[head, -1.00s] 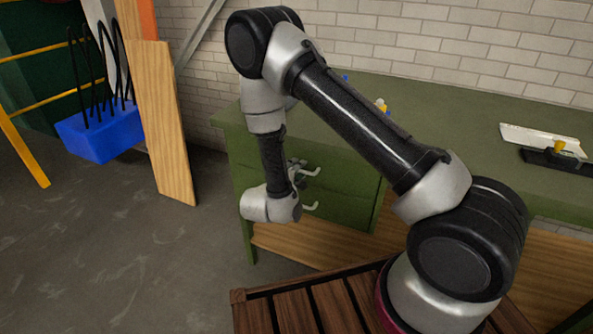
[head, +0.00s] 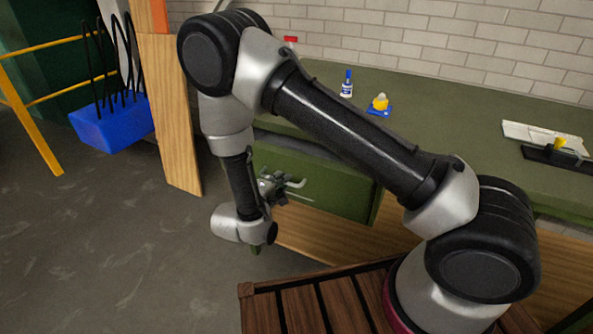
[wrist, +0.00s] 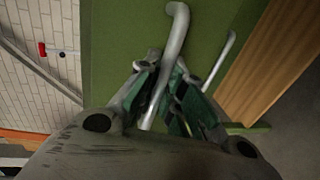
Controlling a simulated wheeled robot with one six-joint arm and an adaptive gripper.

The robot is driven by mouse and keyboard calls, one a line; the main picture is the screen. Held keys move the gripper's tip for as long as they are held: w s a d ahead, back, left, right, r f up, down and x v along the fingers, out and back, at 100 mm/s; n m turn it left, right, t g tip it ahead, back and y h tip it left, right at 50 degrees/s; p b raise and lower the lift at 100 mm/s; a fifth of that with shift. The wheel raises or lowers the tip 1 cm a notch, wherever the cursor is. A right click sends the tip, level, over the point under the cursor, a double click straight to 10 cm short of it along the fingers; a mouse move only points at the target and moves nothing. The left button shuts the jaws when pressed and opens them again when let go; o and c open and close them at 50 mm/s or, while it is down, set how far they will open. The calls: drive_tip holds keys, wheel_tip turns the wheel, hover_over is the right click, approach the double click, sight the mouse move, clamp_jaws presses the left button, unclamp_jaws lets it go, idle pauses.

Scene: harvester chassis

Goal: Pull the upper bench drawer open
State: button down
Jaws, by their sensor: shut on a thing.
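The green bench (head: 440,120) stands against the wall. Its upper drawer (head: 335,189) has a green front, which stands out from the bench below the top, with a dark gap above it. My gripper (head: 272,186) is at the pale bar handle (head: 295,183) of that drawer. In the wrist view, my gripper's fingers (wrist: 163,88) are shut around this handle (wrist: 177,38). A second, similar handle (wrist: 222,58) lies farther off, on the lower drawer, and is outside the grip. My arm hides part of the drawer fronts in the head view.
A blue-capped bottle (head: 347,84), a yellow item on a blue base (head: 380,104) and trowel-like tools (head: 545,143) lie on the bench top. A wooden board (head: 168,115) and a blue bin (head: 112,124) stand at the left. The floor (head: 120,230) there is clear.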

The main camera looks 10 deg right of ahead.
drive_tip(key=f+v, duration=0.3)
drive_tip(key=v, duration=1.2)
drive_tip(key=shift+s+a, duration=0.2)
drive_tip(key=shift+s, duration=0.25)
drive_tip(key=shift+f, duration=0.1)
drive_tip(key=c, duration=1.5)
unclamp_jaws()
drive_tip(key=shift+a, duration=0.1)
drive_tip(key=v, duration=1.1)
drive_tip(key=shift+s+a, duration=0.25)
drive_tip(key=shift+s, duration=0.1)
